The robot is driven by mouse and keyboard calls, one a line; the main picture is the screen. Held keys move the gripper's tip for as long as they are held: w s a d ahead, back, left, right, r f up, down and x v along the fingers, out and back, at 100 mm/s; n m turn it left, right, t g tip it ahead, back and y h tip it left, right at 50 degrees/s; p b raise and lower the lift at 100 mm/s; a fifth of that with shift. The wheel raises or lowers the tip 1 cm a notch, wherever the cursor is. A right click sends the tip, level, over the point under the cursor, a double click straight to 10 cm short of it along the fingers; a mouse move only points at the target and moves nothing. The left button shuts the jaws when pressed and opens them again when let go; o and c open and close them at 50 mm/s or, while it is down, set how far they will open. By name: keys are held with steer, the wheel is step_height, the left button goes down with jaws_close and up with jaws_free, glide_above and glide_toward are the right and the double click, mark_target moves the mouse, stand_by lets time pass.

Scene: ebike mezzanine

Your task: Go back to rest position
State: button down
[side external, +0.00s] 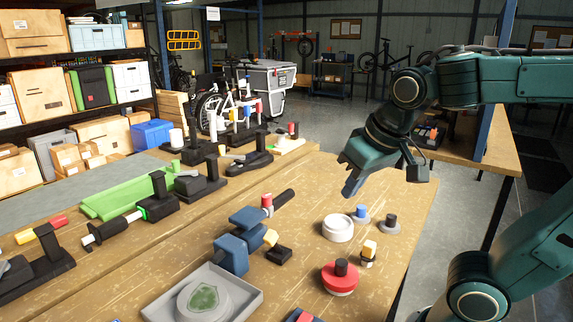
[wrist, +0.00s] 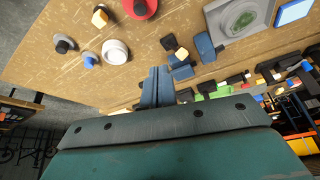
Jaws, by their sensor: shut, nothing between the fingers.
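My gripper (side external: 352,186) is in the air above the right part of the wooden table (side external: 390,280), with its fingers pointing down and to the left. In the wrist view my gripper (wrist: 158,70) shows its two dark blue fingers side by side, closed together and empty. Nothing is held. The teal arm reaches in from the right edge of the side view. The exact height above the table is hard to tell.
Below stand a white round part (side external: 338,228), a red disc with a black knob (side external: 340,278), a dark blue clamp-like part (side external: 232,250) and a grey tray (side external: 165,308). Black fixtures and a green holder (side external: 120,200) line the far side. Room above the table is free.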

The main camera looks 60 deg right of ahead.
steer(key=s+a+f+n+y, duration=0.1)
steer(key=s+a+f+n, duration=0.1)
steer(key=s, duration=0.3)
steer(key=shift+a+n+t, duration=0.25)
steer(key=shift+n+t, duration=0.15)
steer(key=shift+n, duration=0.4)
